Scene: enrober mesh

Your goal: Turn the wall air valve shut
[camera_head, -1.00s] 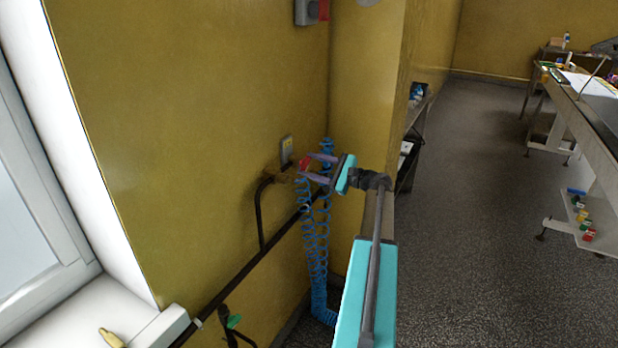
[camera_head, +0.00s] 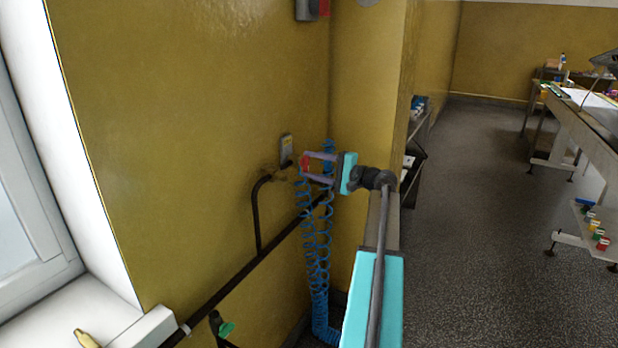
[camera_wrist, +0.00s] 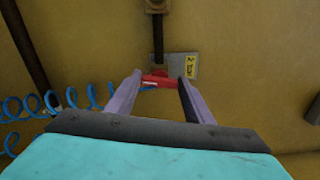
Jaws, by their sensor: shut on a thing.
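The wall air valve has a red handle (camera_head: 305,165) on a dark pipe (camera_head: 257,215) fixed to the yellow wall. In the wrist view the red handle (camera_wrist: 159,81) lies between the tips of my gripper's two purple fingers. My gripper (camera_head: 308,165) is shut on this handle, with its fingers reaching in from the right. In the head view the handle stands upright, one finger at its top and one lower down. The fingers partly cover the valve body, so its inner position is hidden.
A blue coiled hose (camera_head: 316,240) hangs just below and beside the valve. A small plate (camera_head: 287,149) with a yellow label is on the wall next to it. A green-handled valve (camera_head: 225,329) sits lower on the pipework. Open floor (camera_head: 470,220) lies to the right.

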